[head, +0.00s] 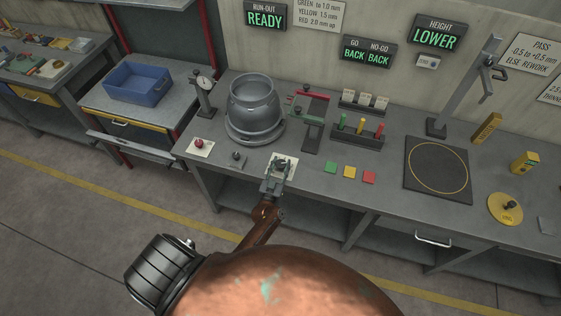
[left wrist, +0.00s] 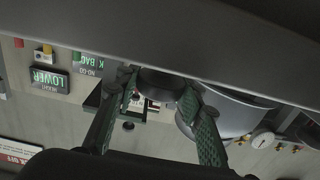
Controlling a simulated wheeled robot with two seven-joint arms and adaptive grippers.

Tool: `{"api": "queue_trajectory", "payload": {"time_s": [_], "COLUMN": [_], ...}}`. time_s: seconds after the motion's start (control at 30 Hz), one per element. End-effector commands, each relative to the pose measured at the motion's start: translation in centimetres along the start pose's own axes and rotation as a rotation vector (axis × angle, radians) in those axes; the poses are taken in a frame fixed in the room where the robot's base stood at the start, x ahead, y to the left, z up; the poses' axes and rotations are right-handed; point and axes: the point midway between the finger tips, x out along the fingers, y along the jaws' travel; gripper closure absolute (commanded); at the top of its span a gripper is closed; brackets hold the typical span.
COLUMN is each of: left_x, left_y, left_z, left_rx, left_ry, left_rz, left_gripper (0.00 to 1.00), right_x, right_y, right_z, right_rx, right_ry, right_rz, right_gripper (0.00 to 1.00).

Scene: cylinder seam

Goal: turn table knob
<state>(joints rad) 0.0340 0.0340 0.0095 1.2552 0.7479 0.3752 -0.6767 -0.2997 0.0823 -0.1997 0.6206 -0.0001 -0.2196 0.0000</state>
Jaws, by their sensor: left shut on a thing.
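The turntable knob (left wrist: 160,83) is dark and round in the left wrist view, between the green-padded fingers of my left gripper (left wrist: 163,100). In the head view, my left gripper (head: 279,169) is at the small white plate (head: 292,160) near the bench's front edge. It is shut on the knob, and its fingers hide most of it there. A grey metal cylinder (head: 254,102) stands upright on the round turntable (head: 235,135), behind and left of the gripper. My right gripper is not in view.
A dial gauge (head: 203,84) stands left of the cylinder. A red button (head: 198,143) is at the bench's left end. A rack of coloured handles (head: 358,130) and green, yellow and red tiles (head: 349,172) lie to the right. Signs read READY, BACK and LOWER.

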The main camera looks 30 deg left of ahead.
Motion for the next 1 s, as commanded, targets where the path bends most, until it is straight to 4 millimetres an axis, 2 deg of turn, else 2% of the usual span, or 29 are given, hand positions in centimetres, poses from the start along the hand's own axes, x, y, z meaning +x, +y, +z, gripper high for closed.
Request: {"api": "queue_trajectory", "payload": {"time_s": [0.23,0.77,0.8,1.0], "left_x": [0.08,0.08,0.08,0.07], "left_y": [0.13,-0.02,-0.02,-0.03], "left_z": [-0.18,-0.09,-0.10,-0.07], "left_rx": [-0.003,0.001,0.001,0.001], "left_ry": [0.002,0.003,0.003,0.002], "left_rz": [-0.088,-0.115,-0.115,-0.114], "left_gripper": [0.88,0.88,0.63,0.49], "right_x": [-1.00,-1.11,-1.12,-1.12], "right_y": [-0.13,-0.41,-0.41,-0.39], "right_z": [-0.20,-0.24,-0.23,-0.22], "right_rx": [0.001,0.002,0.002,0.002], "right_ry": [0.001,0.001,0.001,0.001], "right_rz": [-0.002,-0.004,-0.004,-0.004], "right_gripper": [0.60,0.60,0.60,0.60]}}
